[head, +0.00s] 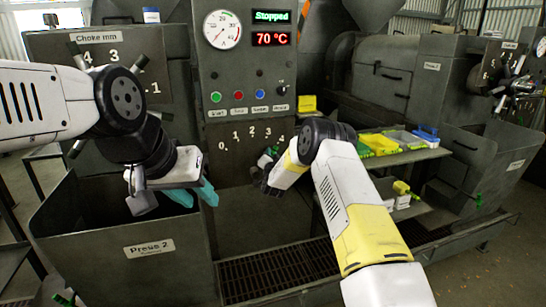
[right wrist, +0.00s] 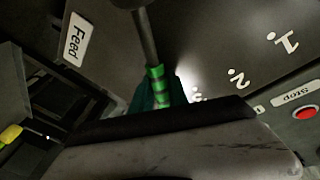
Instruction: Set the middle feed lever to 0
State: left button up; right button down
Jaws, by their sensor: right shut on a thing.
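The scale numerals (right wrist: 237,77) show right of the lever there. The lever's exact setting cannot be told; its lower part is hidden. My left gripper (head: 193,194), with teal fingers apart, is empty over the Press 2 bin (head: 120,270).
Above the scale are a gauge (head: 222,29), a Stopped and 70 °C display (head: 271,28) and several coloured buttons (head: 238,96). A Feed label (right wrist: 75,40) shows in the right wrist view. Trays with yellow and blue items (head: 400,142) stand right of my right arm. A floor grate (head: 280,268) lies below.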

jog(key=shift+s+a+r+n, duration=0.2)
jog(key=shift+a+r+n, duration=0.25)
jog(key=shift+a+n, duration=0.3)
jog(key=a+n, duration=0.1)
jog(key=n, duration=0.1)
jog(key=s+a+r+n+t, duration=0.1)
jog(key=a+n, duration=0.1)
jog(key=a+n+y, duration=0.1)
jog(key=n, duration=0.1)
jog(key=shift+s+a+r, duration=0.2)
jog(key=shift+s+a, duration=0.05)
jog(key=shift+a, duration=0.05)
jog(key=a+n, duration=0.1)
jog(key=s+a+n+y, duration=0.1)
jog(key=n, duration=0.1)
jog(key=a+n+t+y, duration=0.1)
jog(key=a+n, duration=0.1)
jog(key=shift+s+a+f+n, duration=0.1)
jog(key=shift+s+f+n, duration=0.1)
jog(key=shift+f+n, duration=0.1)
jog(key=a+n, duration=0.1)
jog(key=n, duration=0.1)
jog(key=a+f+n+y, duration=0.1)
jog(key=n, duration=0.1)
jog(key=shift+s+a+f, duration=0.2)
jog(key=shift+s, duration=0.2)
jog(key=shift+s+a+f+n+y, duration=0.25)
jog(key=shift+a+f+n+y, duration=0.4)
jog(key=shift+n, duration=0.6)
jog(key=shift+a, duration=0.1)
